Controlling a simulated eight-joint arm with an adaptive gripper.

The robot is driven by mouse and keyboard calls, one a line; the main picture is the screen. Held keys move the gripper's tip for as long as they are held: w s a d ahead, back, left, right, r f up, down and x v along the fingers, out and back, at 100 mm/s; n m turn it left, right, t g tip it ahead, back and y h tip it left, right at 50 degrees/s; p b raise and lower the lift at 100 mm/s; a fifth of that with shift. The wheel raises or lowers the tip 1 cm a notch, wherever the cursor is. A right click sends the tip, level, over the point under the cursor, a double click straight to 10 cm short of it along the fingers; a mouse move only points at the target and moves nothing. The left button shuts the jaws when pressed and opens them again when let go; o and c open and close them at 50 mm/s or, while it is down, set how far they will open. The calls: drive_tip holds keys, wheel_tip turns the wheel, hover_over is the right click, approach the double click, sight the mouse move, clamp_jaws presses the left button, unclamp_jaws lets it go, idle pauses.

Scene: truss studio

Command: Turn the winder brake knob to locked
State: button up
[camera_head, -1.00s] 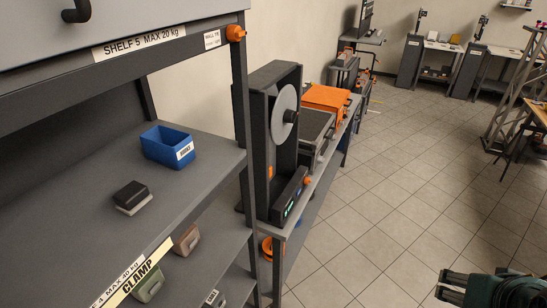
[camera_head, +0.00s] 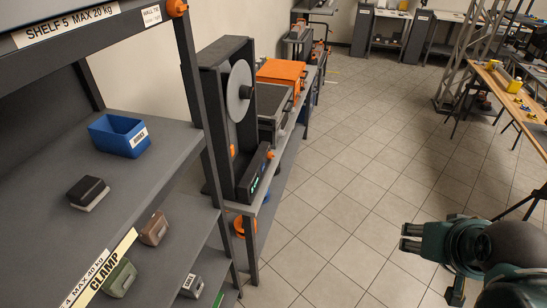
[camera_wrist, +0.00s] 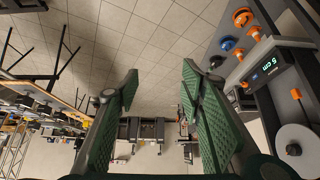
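The winder (camera_head: 226,115) is a dark upright frame with a grey reel, standing on the bench at left of centre in the head view. Its lit display reads "5 cm" in the wrist view (camera_wrist: 264,66). A small orange knob (camera_head: 270,155) sits at the end of the display panel; it appears to be the brake knob. An orange knob also shows beside the display in the wrist view (camera_wrist: 244,84). Its setting is too small to read. My green gripper (camera_wrist: 160,90) is open and empty, with fingers wide apart. In the head view it hangs over the floor, well right of the winder.
A grey shelf rack (camera_head: 150,165) with a blue bin (camera_head: 118,136) stands at left, nearer than the winder. An orange case (camera_head: 281,72) sits farther along the bench. An orange spool (camera_head: 239,226) lies below the bench top. The tiled floor (camera_head: 350,200) between bench and gripper is clear.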

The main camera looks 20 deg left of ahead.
drive_tip(key=w+a+f+n+g+y+b, duration=0.1)
drive_tip(key=w+a+n+y+b, duration=0.15)
drive_tip(key=w+a, duration=0.8)
drive_tip(key=w+a+f+n+g+y+b, duration=0.1)
drive_tip(key=w+a+n+g+y, duration=0.2)
drive_tip(key=w+a, duration=0.75)
drive_tip(key=w+a+f+n+y+b, duration=0.15)
drive_tip(key=w+a+y, duration=0.35)
drive_tip(key=w, duration=1.1)
drive_tip(key=w+a+f+n+g+y+b, duration=0.2)
drive_tip(key=w+a+f+n+y, duration=0.25)
drive_tip(key=w+a+f, duration=0.7)
drive_tip(key=n+g+y+b, duration=0.2)
drive_tip(key=n+y, duration=0.1)
drive_tip(key=n, duration=0.2)
approach(271, 156)
drive_tip(key=w, duration=0.2)
drive_tip(key=shift+s+a+f, duration=0.1)
drive_tip(key=shift+a+f, duration=0.15)
drive_tip(key=shift+f, duration=0.15)
drive_tip(key=shift+a, duration=0.1)
drive_tip(key=shift+s+a+b, duration=0.15)
drive_tip(key=shift+a+b, duration=0.1)
drive_tip(key=shift+a, duration=1.6)
drive_tip(key=shift+s+a+b, duration=0.1)
drive_tip(key=shift+a+b, duration=0.1)
drive_tip(key=shift+a, duration=1.7)
